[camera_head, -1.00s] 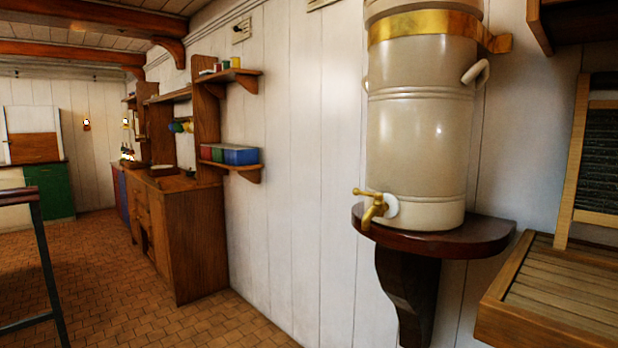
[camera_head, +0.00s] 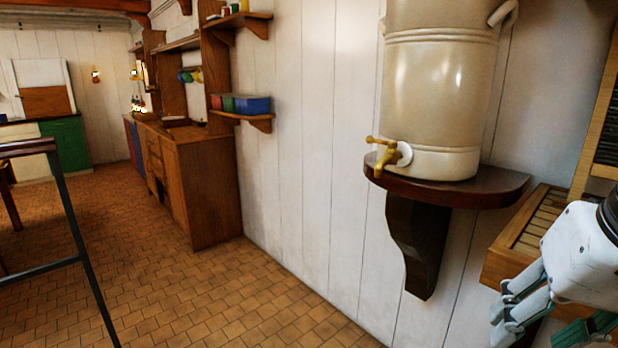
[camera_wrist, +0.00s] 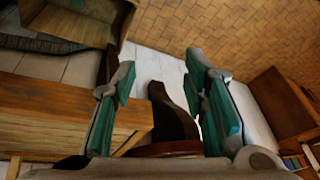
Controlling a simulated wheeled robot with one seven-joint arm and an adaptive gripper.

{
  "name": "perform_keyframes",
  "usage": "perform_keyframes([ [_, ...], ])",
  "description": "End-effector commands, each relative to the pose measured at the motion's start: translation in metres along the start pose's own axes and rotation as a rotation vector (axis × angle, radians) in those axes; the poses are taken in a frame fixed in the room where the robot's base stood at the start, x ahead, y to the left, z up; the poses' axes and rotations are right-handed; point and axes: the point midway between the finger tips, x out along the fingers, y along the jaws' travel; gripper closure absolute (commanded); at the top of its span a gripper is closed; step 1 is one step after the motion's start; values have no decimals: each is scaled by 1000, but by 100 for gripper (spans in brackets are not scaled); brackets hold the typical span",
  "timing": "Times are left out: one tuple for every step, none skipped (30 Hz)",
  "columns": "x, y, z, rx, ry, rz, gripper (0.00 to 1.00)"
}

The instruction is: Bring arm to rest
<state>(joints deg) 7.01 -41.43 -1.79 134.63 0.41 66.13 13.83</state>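My gripper (camera_head: 548,333) shows at the lower right edge of the head view, in front of the wooden slatted rack by the wall. Its white housing and fingers with teal pads are partly cut off by the frame. In the wrist view, my gripper (camera_wrist: 162,62) has its two fingers spread well apart, with nothing held between them. A dark wooden bracket (camera_wrist: 172,115) shows in the gap beyond the fingers. I cannot tell how far the fingers are from it.
A cream water urn (camera_head: 440,90) with a brass tap (camera_head: 383,153) stands on a dark wall shelf (camera_head: 470,192). The slatted rack (camera_head: 510,240) is near my gripper. A dark metal frame (camera_head: 75,220) is at left, a wooden cabinet (camera_head: 205,190) farther back. The tiled floor (camera_head: 200,300) between is clear.

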Motion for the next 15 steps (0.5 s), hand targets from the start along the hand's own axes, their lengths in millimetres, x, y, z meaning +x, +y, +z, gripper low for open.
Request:
perform_keyframes([
  [12,-1,21,-79,-50,5,60],
  [18,-1,33,-122,-78,8,60],
  [26,0,48,-180,-113,11,60],
  [32,1,58,-222,-139,14,60],
  [37,2,69,-264,-165,16,60],
  [44,4,83,-319,-198,18,60],
  [48,6,94,-360,-223,19,60],
  [53,8,105,-400,-249,20,60],
  [41,7,98,-395,-233,18,60],
  [35,6,95,-391,-223,17,60],
  [31,5,92,-389,-215,16,60],
  [24,5,90,-389,-205,14,60],
  [20,4,88,-388,-196,13,60],
  [16,3,85,-388,-188,11,60],
  [8,2,82,-388,-177,10,60],
])
